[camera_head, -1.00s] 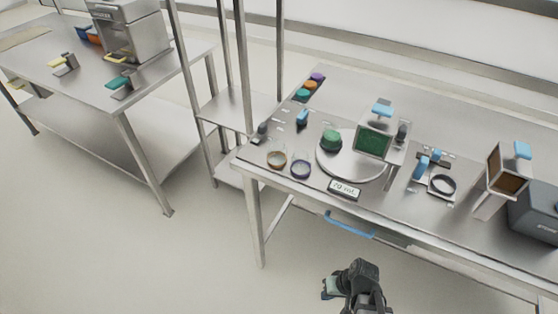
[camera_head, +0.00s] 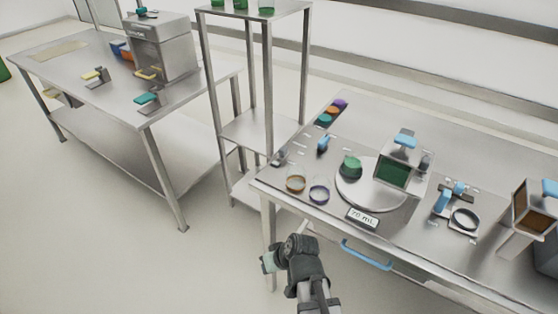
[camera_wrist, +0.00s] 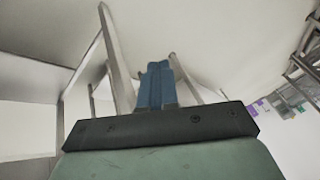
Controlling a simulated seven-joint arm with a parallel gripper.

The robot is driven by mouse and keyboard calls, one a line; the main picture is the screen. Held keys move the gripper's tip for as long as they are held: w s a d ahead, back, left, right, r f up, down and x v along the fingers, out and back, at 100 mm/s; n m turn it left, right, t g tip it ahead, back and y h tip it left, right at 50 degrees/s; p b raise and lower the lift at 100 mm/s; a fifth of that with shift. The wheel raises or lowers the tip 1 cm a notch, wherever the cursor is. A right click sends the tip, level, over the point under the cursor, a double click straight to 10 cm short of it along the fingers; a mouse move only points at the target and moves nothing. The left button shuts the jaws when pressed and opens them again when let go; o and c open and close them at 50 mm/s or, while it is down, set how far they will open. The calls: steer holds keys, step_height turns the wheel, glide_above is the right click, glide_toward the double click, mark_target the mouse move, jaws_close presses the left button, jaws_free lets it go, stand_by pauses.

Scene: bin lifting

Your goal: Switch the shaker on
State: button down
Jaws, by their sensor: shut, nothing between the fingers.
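No part in view is clearly marked as the shaker, so I cannot tell which device it is. A round metal plate (camera_head: 357,197) with a 70 mL sign (camera_head: 362,218) lies on the right table. A green lump (camera_head: 351,167) sits at it, and a box with a green front (camera_head: 392,175) and a blue handle stands beside it. A grey machine (camera_head: 163,48) stands on the left table. My gripper shows in the wrist view as blue fingers (camera_wrist: 157,82), shut and empty. In the head view my dark arm end is in front of the right table's near left corner, apart from everything on top.
A tall shelf (camera_head: 255,130) stands between the tables. The floor at front left is clear.

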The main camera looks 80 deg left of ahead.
steer(key=w+a+r+n+t+y, duration=0.2)
steer(key=a+r+n, duration=0.1)
steer(key=a+r, duration=0.6)
steer(key=w+a+r+n+t+y, duration=0.1)
steer(key=a+r, duration=0.8)
steer(key=r, duration=0.9)
steer(key=shift+w+n+t+y, duration=0.4)
steer(key=shift+w+n+t, duration=0.5)
steer(key=shift+w+t, duration=0.25)
glide_toward(278, 157)
steer(key=f, duration=0.1)
steer(key=s+f, duration=0.2)
steer(key=f, duration=0.1)
steer(key=shift+s+a, duration=0.1)
steer(key=shift+a, duration=0.1)
steer(key=shift+w+a, duration=1.35)
steer(key=shift+w, duration=0.05)
